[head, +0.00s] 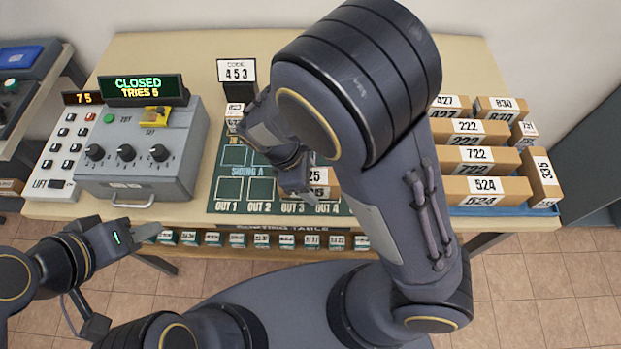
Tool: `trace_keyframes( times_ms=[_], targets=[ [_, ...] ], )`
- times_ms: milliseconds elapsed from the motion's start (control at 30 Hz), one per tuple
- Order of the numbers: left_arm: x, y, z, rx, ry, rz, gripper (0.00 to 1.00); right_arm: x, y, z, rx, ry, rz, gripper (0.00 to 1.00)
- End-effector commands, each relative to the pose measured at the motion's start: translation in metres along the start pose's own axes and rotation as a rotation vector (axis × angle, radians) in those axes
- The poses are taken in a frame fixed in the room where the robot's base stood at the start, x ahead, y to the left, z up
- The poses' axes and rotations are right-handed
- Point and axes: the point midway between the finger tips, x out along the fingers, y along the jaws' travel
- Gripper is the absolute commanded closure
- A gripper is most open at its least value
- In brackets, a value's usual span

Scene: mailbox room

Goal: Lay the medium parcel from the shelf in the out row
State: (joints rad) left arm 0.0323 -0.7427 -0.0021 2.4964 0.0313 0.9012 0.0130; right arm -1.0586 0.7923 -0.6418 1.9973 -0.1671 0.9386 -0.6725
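A brown parcel (322,190) whose label ends in 25 is at the OUT 3 and OUT 4 end of the green sorting mat (232,207). My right arm covers part of it. My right gripper (298,190) points down over the mat, right beside this parcel's left end; I cannot tell whether its fingers hold it. OUT 1 and OUT 2 in the out row look empty. My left gripper (150,232) is off the table's front edge, below the grey control box, with nothing visible in it. I cannot tell which parcel is the medium one.
A blue tray (545,212) at the right holds several labelled parcels, including 524 (485,191). The grey control box (140,160) reads CLOSED, TRIES 5. A 453 code sign (237,72) stands behind small parcels (235,109). My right arm hides the table's middle.

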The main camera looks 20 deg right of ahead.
Motion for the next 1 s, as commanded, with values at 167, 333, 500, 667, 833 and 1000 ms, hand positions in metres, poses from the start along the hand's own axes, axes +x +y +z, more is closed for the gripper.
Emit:
trace_keyframes(
  times_ms=[167, 333, 500, 667, 833, 1000],
  targets=[
    [0.000, 0.000, 0.000, 0.000, 0.000, 0.000, 0.64, 0.000, 0.000, 0.000, 0.000, 0.000, 0.000, 0.37],
    [-0.002, 0.001, -0.001, 0.000, 0.000, 0.000, 0.64, -0.004, 0.000, 0.002, 0.000, 0.000, 0.001, 0.37],
    [-0.001, 0.001, -0.001, 0.000, 0.000, 0.000, 0.64, -0.024, 0.001, 0.000, 0.000, 0.006, 0.003, 0.37],
    [-0.001, 0.001, -0.001, 0.000, 0.000, 0.000, 0.64, -0.059, 0.001, 0.000, 0.000, 0.007, 0.004, 0.37],
    [-0.001, 0.001, -0.001, 0.000, 0.000, 0.000, 0.64, -0.093, 0.001, 0.000, 0.000, 0.005, 0.003, 0.37],
    [-0.001, 0.000, 0.000, 0.000, 0.000, 0.000, 0.64, -0.115, 0.000, 0.001, 0.001, 0.001, 0.001, 0.37]
  ],
)
